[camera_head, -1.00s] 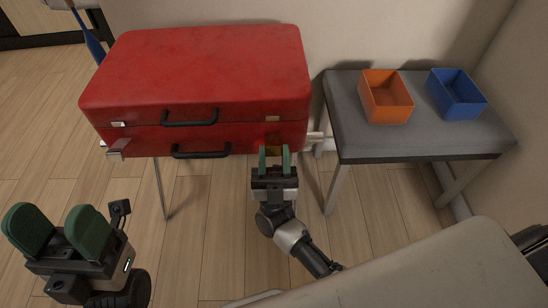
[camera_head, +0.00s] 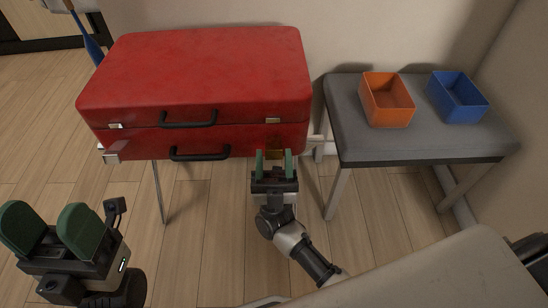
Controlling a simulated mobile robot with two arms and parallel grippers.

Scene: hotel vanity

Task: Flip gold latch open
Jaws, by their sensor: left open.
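A red suitcase (camera_head: 200,70) lies closed on a stand, with two black handles on its front. A gold latch (camera_head: 275,152) shows at the lower right of its front, partly hidden behind my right gripper (camera_head: 273,162). That gripper has its green fingers apart, one on each side of the latch area; whether they touch it I cannot tell. A small silvery catch (camera_head: 273,120) sits above it, and another (camera_head: 115,126) is at the left. My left gripper (camera_head: 50,228) is open and empty at the lower left, away from the suitcase.
A grey bench (camera_head: 350,135) stands to the right with an orange box (camera_head: 388,112) and a blue box (camera_head: 462,108) on it. A pale surface (camera_head: 430,275) fills the lower right. Wood floor (camera_head: 195,240) is clear between my grippers.

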